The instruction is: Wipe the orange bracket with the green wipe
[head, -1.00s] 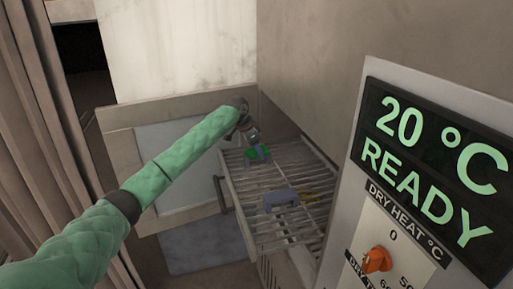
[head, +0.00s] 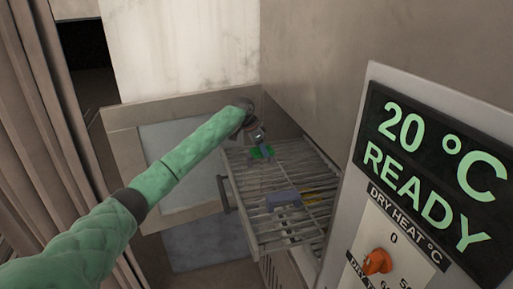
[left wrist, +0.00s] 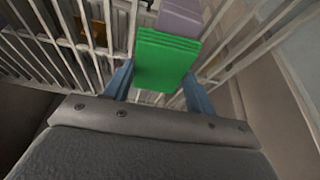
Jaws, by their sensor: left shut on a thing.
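My left gripper (head: 260,145) is over the far part of a wire rack (head: 256,216). It is shut on the green wipe (left wrist: 167,60), which sits between its two blue fingers in the left wrist view. The wipe also shows as a small green patch in the head view (head: 267,152). A lavender block (head: 283,198) lies on the rack. A lavender piece (left wrist: 180,17) shows just beyond the wipe in the left wrist view. An orange-brown thing (left wrist: 90,30), perhaps the orange bracket, shows among the bars there, partly hidden. My right gripper is out of view.
A control panel (head: 437,165) reading 20 °C READY, with an orange knob (head: 377,262), stands at the right.

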